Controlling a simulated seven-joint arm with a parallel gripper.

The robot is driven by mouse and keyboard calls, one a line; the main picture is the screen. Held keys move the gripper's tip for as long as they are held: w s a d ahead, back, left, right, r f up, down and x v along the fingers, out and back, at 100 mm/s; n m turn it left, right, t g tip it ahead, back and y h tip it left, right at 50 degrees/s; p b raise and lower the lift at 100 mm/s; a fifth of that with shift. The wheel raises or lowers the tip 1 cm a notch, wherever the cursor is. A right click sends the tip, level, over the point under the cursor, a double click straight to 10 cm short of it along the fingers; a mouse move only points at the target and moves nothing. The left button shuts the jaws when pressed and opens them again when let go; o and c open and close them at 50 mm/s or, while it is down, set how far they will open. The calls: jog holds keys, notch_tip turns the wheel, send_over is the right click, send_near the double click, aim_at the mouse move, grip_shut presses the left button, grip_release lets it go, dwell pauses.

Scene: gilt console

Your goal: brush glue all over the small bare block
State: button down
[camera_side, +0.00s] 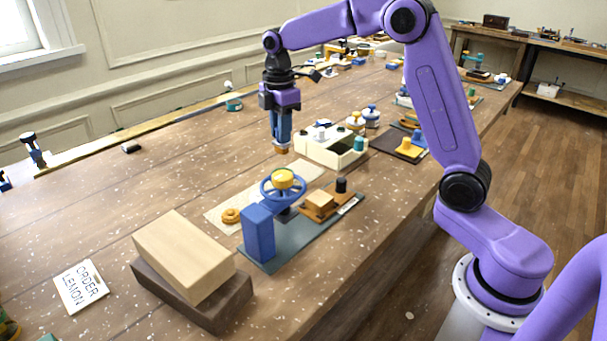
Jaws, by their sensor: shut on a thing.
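My gripper (281,108) hangs pointing down over the middle of the table, shut on a blue brush-like tool (282,127) with a tan tip at its lower end. The tip is near the left end of a cream box, and I cannot tell how high it is above the table. A small bare wooden block (320,201) sits on an orange-brown holder (318,213) on a grey-green board (285,248). The tool is behind this block and to its left, apart from it. I cannot make out any glue on the block.
On the board stand a blue upright block (258,232), a blue wheel with a yellow hub (283,180) and a black knob (341,185). The cream box (325,150) holds small items. A large pale block (183,255) lies on a dark base (212,308). The table's left middle is mostly clear.

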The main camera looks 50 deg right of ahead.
jog(key=s+a+r, duration=0.1)
jog(key=s+r, duration=0.1)
jog(key=s, duration=0.9)
jog(key=shift+s+a+r, duration=0.15)
jog(key=shift+s+a, duration=0.15)
jog(key=shift+a, duration=0.1)
dwell(1.2)
